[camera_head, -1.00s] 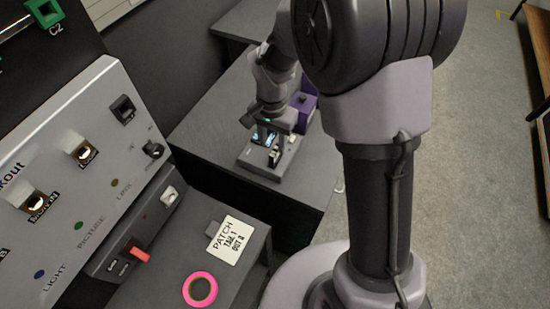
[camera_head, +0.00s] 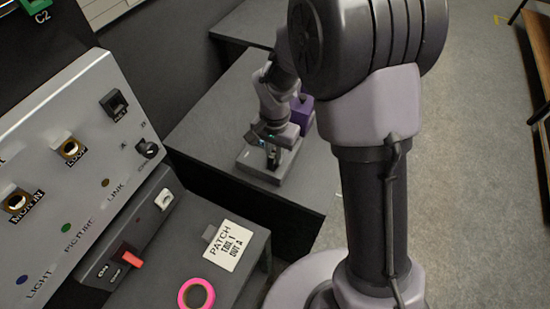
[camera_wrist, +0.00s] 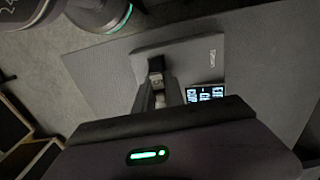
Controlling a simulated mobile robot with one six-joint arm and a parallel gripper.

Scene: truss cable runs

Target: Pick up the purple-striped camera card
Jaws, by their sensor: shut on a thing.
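My gripper (camera_head: 272,158) is low over a grey holder (camera_head: 254,171) on the dark bench in the head view. In the wrist view my gripper (camera_wrist: 158,84) points at the same holder (camera_wrist: 187,52), its fingers close together on a small thing. That thing, likely the camera card (camera_wrist: 156,66), shows as a dark piece at the fingertips. Its purple stripe cannot be made out. I cannot tell whether it still sits in the holder. A small lit screen (camera_wrist: 206,94) with pale markings is right of the fingers.
A purple block (camera_head: 302,108) stands behind my gripper. A sloped grey panel (camera_head: 75,130) with sockets and switches is at the left. A pink tape roll (camera_head: 182,295) and a "PATCH" label card (camera_head: 229,245) lie on the lower surface in front. Open floor is at the right.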

